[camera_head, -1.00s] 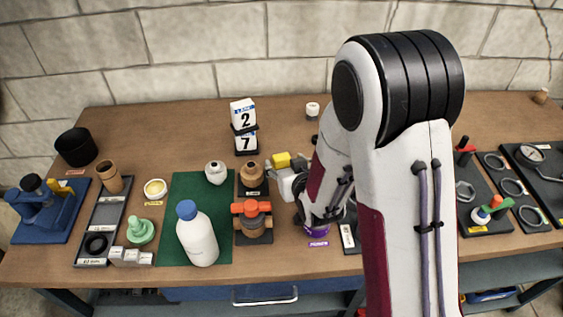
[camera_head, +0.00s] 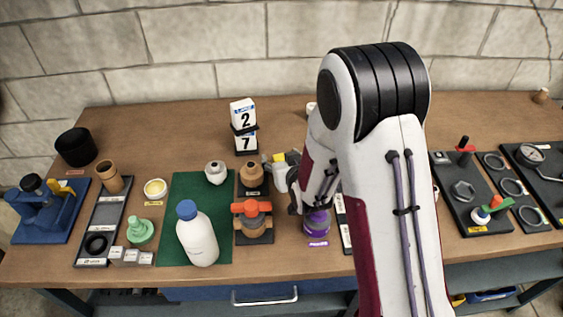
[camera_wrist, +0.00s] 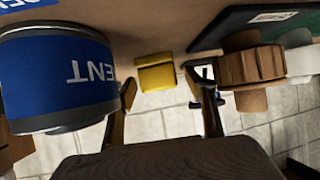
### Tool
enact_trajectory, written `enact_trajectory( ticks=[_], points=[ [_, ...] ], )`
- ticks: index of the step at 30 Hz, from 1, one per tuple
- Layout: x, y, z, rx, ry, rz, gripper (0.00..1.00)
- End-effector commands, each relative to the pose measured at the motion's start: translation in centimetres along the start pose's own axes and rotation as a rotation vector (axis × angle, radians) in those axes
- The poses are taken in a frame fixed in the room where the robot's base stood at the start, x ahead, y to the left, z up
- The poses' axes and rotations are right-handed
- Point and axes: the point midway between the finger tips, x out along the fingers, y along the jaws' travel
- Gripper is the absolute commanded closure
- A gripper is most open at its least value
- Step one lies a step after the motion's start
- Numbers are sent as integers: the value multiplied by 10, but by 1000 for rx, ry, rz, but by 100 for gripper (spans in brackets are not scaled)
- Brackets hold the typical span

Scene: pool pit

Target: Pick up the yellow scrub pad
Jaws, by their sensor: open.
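The yellow scrub pad (camera_wrist: 156,76) lies on the wooden table in the wrist view, above the gap between my fingers. In the head view only a small yellow part of the pad (camera_head: 279,158) shows beside my gripper (camera_head: 289,170). In the wrist view my gripper (camera_wrist: 163,95) is open, with a finger toward each side of the pad. Nothing is held between the fingers. I cannot tell how far the pad is from the fingertips.
A blue labelled container (camera_wrist: 55,80) stands close to the left finger in the wrist view. A brown wooden fitting (camera_wrist: 250,68) is to the right.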

Motion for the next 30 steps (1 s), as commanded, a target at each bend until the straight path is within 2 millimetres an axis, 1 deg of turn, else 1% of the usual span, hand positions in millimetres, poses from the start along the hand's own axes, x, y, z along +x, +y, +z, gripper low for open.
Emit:
enact_trajectory(
  ticks=[11, 12, 14, 15, 16, 17, 30],
  points=[
    [0, 0, 0, 0, 0, 0, 45],
    [0, 0, 0, 0, 0, 0, 48],
    [0, 0, 0, 0, 0, 0, 64],
    [0, 0, 0, 0, 0, 0, 74],
    [0, 0, 0, 0, 0, 0, 82],
    [0, 0, 0, 0, 0, 0, 84],
    [-1, 0, -2, 0, 1, 0, 84]
  ],
)
